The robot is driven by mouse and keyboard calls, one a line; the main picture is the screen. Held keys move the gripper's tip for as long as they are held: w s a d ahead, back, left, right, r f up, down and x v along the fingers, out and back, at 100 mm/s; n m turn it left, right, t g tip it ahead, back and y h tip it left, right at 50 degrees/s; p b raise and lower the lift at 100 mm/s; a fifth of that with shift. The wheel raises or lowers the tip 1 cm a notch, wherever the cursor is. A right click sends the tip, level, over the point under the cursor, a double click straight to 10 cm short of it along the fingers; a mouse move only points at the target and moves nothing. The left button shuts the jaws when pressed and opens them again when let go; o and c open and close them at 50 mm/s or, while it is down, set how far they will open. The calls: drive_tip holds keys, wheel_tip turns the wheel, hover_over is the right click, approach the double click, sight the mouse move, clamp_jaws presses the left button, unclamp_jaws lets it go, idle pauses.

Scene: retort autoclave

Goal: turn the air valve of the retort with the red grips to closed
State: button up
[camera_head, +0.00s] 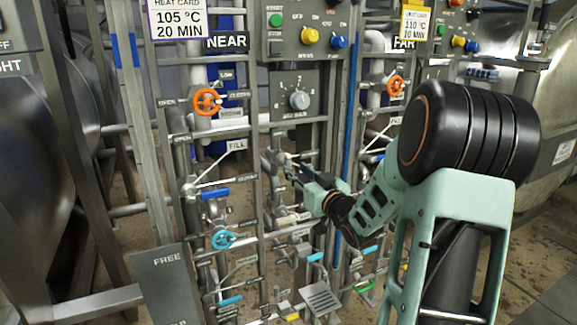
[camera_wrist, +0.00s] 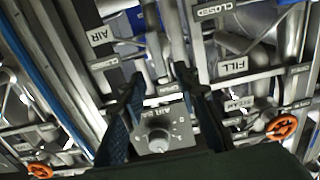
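My gripper (camera_head: 290,166) reaches in front of the NEAR panel, beside a pale metal valve fitting (camera_head: 279,159) below the dial box. In the wrist view my gripper (camera_wrist: 159,77) has its two dark fingers spread apart. A metal pipe fitting (camera_wrist: 157,62) shows beyond and between them; I cannot tell whether they touch it. An AIR label (camera_wrist: 101,37) stands left of the fingers. No red grips can be made out, and the air valve's handle is not clearly visible.
A dial box (camera_head: 298,96) sits above my gripper and also shows in the wrist view (camera_wrist: 158,140). The NEAR (camera_head: 226,41) and FAR (camera_head: 404,43) signs mark two panels.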

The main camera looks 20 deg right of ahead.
sight(289, 164)
drive_tip(key=w, duration=0.6)
drive_tip(key=shift+w+a+b, duration=0.1)
drive_tip(key=shift+w+b, duration=0.2)
drive_tip(key=shift+b, duration=0.05)
clamp_jaws()
